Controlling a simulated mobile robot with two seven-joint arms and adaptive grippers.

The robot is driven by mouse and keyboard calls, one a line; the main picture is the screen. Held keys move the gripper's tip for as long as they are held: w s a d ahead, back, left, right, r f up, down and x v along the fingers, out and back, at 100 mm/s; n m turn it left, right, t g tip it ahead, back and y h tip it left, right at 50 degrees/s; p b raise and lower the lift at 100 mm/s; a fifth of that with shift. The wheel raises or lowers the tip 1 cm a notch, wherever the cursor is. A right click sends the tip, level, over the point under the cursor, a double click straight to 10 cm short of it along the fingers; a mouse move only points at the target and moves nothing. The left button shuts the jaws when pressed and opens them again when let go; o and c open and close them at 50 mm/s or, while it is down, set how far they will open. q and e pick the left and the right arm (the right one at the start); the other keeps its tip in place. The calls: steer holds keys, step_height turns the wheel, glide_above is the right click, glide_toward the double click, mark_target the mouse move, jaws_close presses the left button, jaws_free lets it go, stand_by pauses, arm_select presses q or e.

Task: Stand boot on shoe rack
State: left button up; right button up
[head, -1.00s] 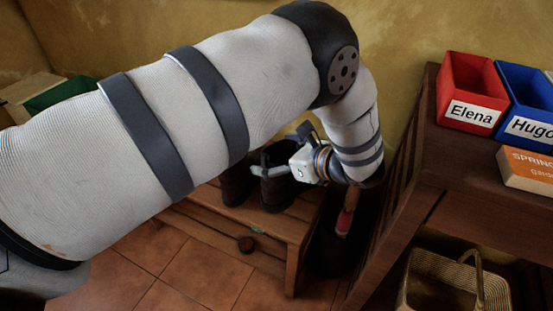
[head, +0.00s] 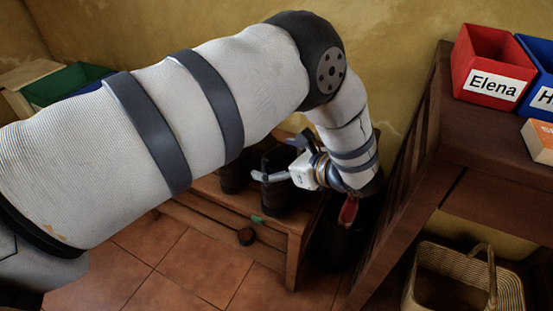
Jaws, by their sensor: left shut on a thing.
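A wooden shoe rack (head: 213,222) stands low against the wall. My left gripper (head: 280,162) is above its right part, shut on the top of a dark boot (head: 283,194). That boot is upright at the rack's right end; I cannot tell whether its sole touches the slats. A second dark boot (head: 235,180) stands just to its left, partly hidden behind my forearm. My right gripper is not in view.
A dark bin (head: 335,245) with a red item (head: 348,211) stands right of the rack. A wooden cabinet (head: 470,150) bears a red box (head: 485,65) marked Elena. A wicker basket (head: 462,270) sits below. Tiled floor is clear in front.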

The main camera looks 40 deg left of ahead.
arm_select(q)
steer(key=shift+f+b, duration=0.3)
steer(key=shift+f, duration=0.1)
steer(key=o, duration=1.7)
